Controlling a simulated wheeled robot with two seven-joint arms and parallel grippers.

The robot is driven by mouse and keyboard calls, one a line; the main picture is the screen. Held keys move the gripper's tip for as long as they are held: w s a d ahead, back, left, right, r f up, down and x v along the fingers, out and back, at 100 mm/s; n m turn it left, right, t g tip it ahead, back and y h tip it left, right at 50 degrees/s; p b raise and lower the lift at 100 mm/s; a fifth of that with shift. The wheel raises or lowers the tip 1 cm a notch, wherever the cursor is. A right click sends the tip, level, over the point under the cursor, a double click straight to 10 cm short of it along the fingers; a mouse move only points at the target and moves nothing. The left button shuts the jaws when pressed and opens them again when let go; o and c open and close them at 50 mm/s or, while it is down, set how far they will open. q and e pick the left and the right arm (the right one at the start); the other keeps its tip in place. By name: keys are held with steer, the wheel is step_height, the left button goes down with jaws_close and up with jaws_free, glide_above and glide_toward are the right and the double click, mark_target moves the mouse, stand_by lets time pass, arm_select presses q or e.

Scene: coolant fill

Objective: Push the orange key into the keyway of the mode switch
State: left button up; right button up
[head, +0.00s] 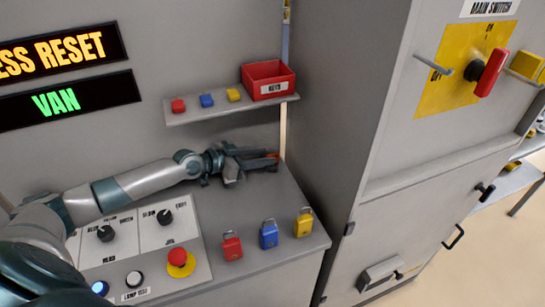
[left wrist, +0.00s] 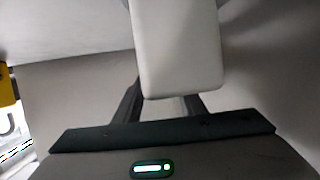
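My left gripper (head: 262,158) reaches over the back of the console top, its fingers pointing right. The fingers look apart, but whether they grip anything does not show clearly. In the left wrist view a pale rounded block (left wrist: 178,50) covers the fingertips. Two rotary switches sit on white plates: a right one (head: 165,216) and a left one (head: 106,233). Their small labels are too blurred to tell which is the mode switch. My right gripper is not in view.
A shelf (head: 200,116) above bears small red, blue and yellow locks and a red KEYS bin (head: 268,83). Red (head: 232,248), blue (head: 268,237) and yellow (head: 303,224) padlocks stand on the console's front right. A tall grey cabinet (head: 335,110) bounds the right side.

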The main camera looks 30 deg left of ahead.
arm_select(q)
steer(key=shift+x, duration=1.2)
steer(key=shift+c, duration=0.6)
jaws_close()
